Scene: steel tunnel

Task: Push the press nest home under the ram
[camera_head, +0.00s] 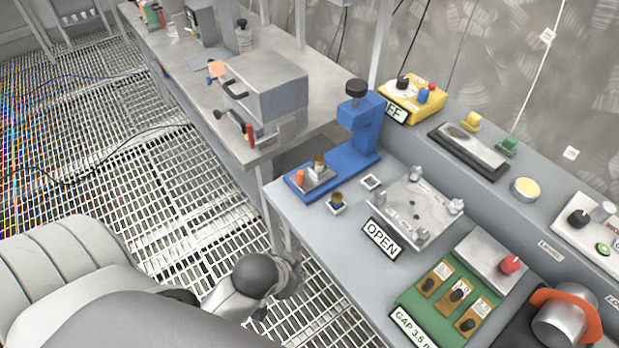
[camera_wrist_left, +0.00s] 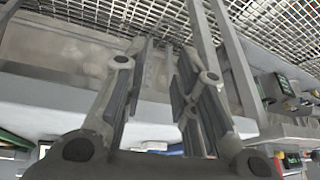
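The blue press (camera_head: 360,130) stands at the left end of the near bench, with a black knob (camera_head: 356,88) on top of its ram head. The press nest (camera_head: 314,178) is a small grey block on the front of the blue base, with an orange knob and a brass piece on it. It sits out in front of the ram head, not under it. My left gripper (camera_wrist_left: 163,62) is open and empty in the left wrist view, fingers apart. In the head view my left arm is low, off the bench's front edge, apart from the nest. My right gripper is out of view.
A small part with a brass top (camera_head: 337,201) stands beside the press base. A clamped plate (camera_head: 415,210) with an OPEN sign (camera_head: 380,238) lies to the right. A yellow control box (camera_head: 412,98) stands behind. A grey box (camera_head: 264,84) stands on the farther bench.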

